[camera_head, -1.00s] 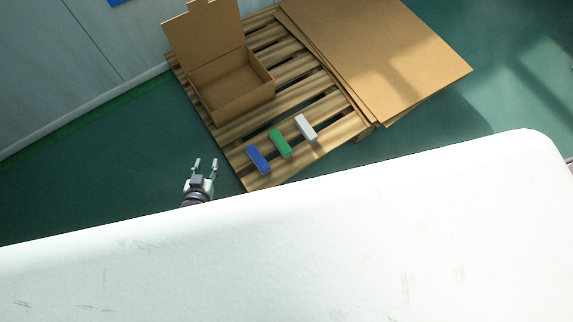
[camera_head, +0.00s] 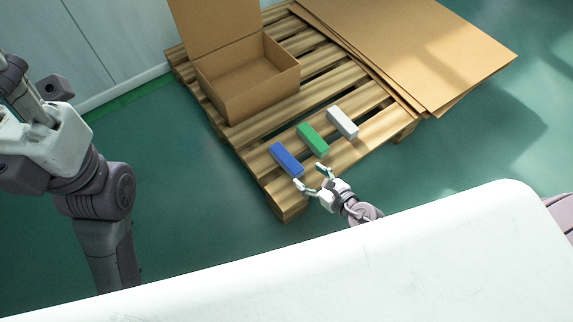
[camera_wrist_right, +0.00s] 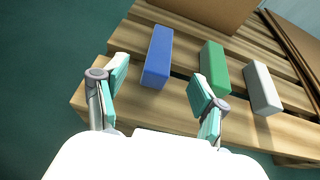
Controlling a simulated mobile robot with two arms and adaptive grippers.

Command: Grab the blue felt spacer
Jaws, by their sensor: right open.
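The blue felt spacer (camera_head: 286,159) is a long block lying on the near left part of the wooden pallet, at the left end of a row of blocks. My right gripper (camera_head: 312,177) is open and empty at the near end of the blue spacer. In the right wrist view, the blue spacer (camera_wrist_right: 158,56) lies ahead of my right gripper (camera_wrist_right: 158,77), with its near end between the two fingers in the picture. I cannot tell whether they touch. Links of my left arm show at the left of the head view; its gripper is not visible.
A green block (camera_head: 313,139) and a white block (camera_head: 342,121) lie right of the blue one; the green is close to a finger in the wrist view. An open cardboard box (camera_head: 235,106) stands behind on the pallet (camera_head: 286,208). Flat cardboard sheets (camera_head: 420,50) lie at right.

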